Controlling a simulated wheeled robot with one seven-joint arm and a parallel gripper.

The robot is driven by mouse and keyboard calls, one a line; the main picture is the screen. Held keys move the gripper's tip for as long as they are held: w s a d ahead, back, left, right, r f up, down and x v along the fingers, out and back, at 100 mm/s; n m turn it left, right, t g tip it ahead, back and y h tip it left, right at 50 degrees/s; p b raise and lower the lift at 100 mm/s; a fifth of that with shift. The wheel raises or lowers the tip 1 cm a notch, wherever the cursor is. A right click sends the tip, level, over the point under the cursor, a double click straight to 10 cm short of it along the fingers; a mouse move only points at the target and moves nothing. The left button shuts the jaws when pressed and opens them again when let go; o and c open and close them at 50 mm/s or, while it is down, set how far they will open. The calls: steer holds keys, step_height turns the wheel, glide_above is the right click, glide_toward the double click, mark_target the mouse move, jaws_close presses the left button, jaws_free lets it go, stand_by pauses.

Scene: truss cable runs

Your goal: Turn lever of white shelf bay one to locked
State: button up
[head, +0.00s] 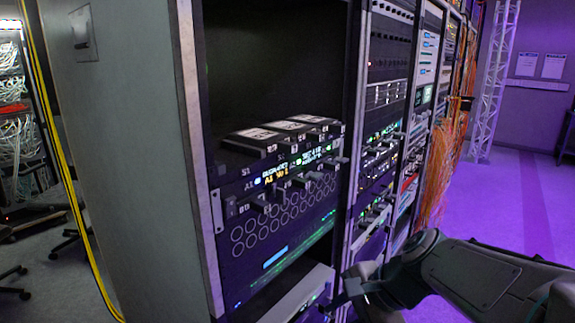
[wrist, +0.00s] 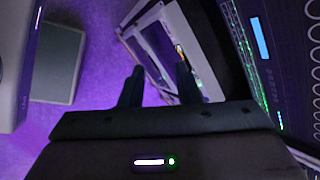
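A white shelf (head: 298,297) sits low in the near rack, below a panel of round ports; its lower part is cut off by the frame. In the wrist view a white framed unit with dark openings (wrist: 207,78) lies just beyond the fingers, probably the same shelf. I cannot clearly make out the lever or its position; a small yellow mark (wrist: 179,47) shows on the unit. My gripper (head: 343,300) is low in front of the rack.
The near rack's port panel (head: 280,215) has several protruding knobs and handles. A grey cabinet side (head: 125,160) stands left, with a yellow cable (head: 66,175) along it. Orange cables (head: 436,170) hang from the farther racks. The purple-lit floor (head: 510,195) at right is open.

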steer(key=w+a+r+m+t+y+p, duration=0.15)
steer(key=w+r+m+y+p, duration=0.3)
steer(key=r, duration=0.65)
steer(key=m+t+p, duration=0.3)
steer(key=m+t, duration=0.1)
steer(key=m, duration=0.4)
glide_toward(285, 195)
steer(key=x, duration=0.9)
steer(key=shift+w+a+f+p, duration=0.1)
steer(key=shift+w+a+p, duration=0.1)
steer(key=shift+p, duration=0.15)
jaws_close()
